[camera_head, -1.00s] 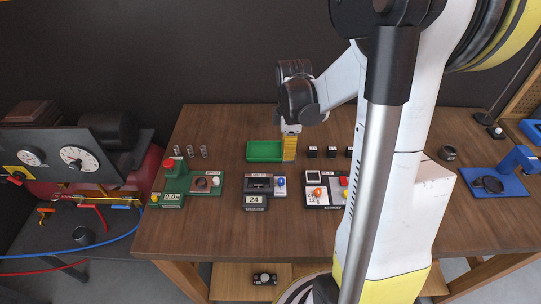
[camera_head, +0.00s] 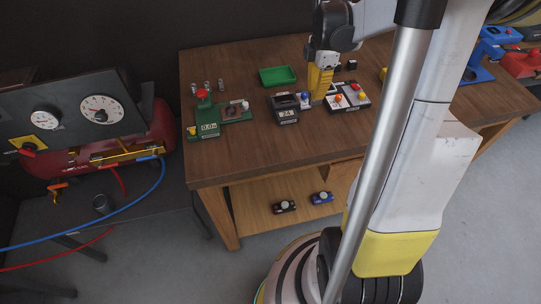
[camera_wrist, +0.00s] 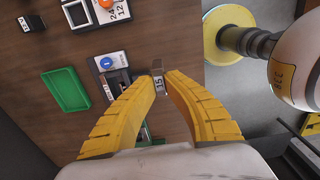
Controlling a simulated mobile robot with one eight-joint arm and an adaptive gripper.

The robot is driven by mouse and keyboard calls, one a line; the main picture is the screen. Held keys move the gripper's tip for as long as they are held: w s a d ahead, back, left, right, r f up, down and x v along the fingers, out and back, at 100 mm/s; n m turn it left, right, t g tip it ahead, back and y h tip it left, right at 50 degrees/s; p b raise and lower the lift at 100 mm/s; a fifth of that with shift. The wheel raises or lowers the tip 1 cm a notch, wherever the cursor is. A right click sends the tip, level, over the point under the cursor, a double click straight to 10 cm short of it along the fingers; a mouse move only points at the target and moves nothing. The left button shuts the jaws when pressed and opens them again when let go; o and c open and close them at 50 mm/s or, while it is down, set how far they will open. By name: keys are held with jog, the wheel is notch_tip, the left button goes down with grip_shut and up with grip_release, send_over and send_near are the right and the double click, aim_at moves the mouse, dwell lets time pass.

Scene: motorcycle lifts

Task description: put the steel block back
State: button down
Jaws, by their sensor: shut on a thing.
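My gripper (camera_wrist: 160,80) has yellow ribbed fingers and is shut on a small steel block (camera_wrist: 158,83) marked "15". The block is too small or hidden to make out there. In the wrist view it is held at the fingertips, with part of the dark device (camera_wrist: 118,80) behind it. I cannot tell its height above the bench.
A green tray (camera_head: 278,76) lies behind the dark device. A green gauge unit (camera_head: 208,122) stands to the left, with small steel cylinders (camera_head: 207,87) behind it. A black block (camera_head: 352,65) sits behind the panel. The bench front (camera_head: 260,150) is clear.

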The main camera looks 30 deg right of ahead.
jog(key=shift+s+a+f, duration=0.1)
jog(key=shift+s+a, duration=0.1)
jog(key=a+f+b, duration=0.1)
jog(key=a+f, duration=0.1)
jog(key=a, duration=0.1)
jog(key=w+a+f+b, duration=0.1)
jog(key=a+f, duration=0.1)
jog(key=a, duration=0.2)
jog(key=a+f+b, duration=0.1)
jog(key=a+f, duration=0.2)
jog(key=a, duration=0.1)
jog(key=shift+w, duration=0.4)
jog(key=shift+f+b, duration=0.65)
jog(key=shift+f, duration=1.3)
jog(key=shift+f, duration=0.2)
jog(key=c, duration=1.6)
grip_release()
jog(key=shift+r, duration=0.15)
